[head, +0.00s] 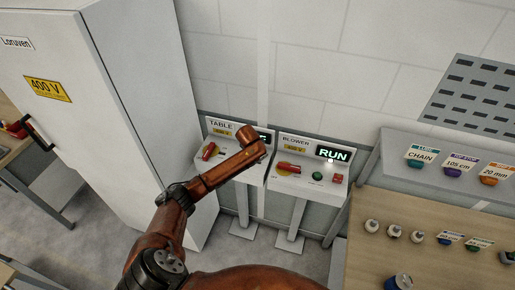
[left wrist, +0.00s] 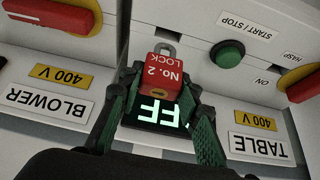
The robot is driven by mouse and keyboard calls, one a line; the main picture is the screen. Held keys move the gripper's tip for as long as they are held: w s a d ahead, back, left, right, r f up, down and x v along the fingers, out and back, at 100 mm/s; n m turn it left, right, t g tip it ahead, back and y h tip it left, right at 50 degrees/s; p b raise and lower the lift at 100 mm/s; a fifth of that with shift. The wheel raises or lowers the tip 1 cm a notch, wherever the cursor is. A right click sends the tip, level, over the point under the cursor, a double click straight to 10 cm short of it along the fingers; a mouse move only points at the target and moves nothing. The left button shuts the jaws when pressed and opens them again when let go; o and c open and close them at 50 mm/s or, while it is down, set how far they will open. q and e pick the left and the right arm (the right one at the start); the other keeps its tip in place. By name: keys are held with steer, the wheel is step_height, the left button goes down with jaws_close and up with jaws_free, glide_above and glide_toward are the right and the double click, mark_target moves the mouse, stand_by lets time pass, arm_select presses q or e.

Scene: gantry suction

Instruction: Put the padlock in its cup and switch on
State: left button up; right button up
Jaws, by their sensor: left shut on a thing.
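A red padlock (left wrist: 166,74) marked "No. 2 LOCK" shows in the left wrist view with its grey shackle pointing away. My left gripper (left wrist: 165,88) is shut on it, one dark green finger on each side, in front of the TABLE panel's display (left wrist: 148,112), whose visible letters read "FF". The TABLE panel (head: 221,134) has a red-handled switch (left wrist: 304,87) and a green START/STOP button (left wrist: 228,53). In the head view my left arm hides part of this panel, and the padlock cannot be made out. Which cup belongs to the padlock I cannot tell.
The BLOWER panel (head: 296,151) stands close on the right; its display reads RUN. A tall white cabinet (head: 110,110) stands left.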

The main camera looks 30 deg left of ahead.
arm_select(q)
steer(key=shift+f, duration=0.45)
steer(key=shift+f, duration=0.1)
steer(key=shift+f+b, duration=0.75)
steer(key=shift+f, duration=1.3)
steer(key=o, duration=1.3)
steer(key=shift+r, duration=0.1)
steer(key=v, duration=1.2)
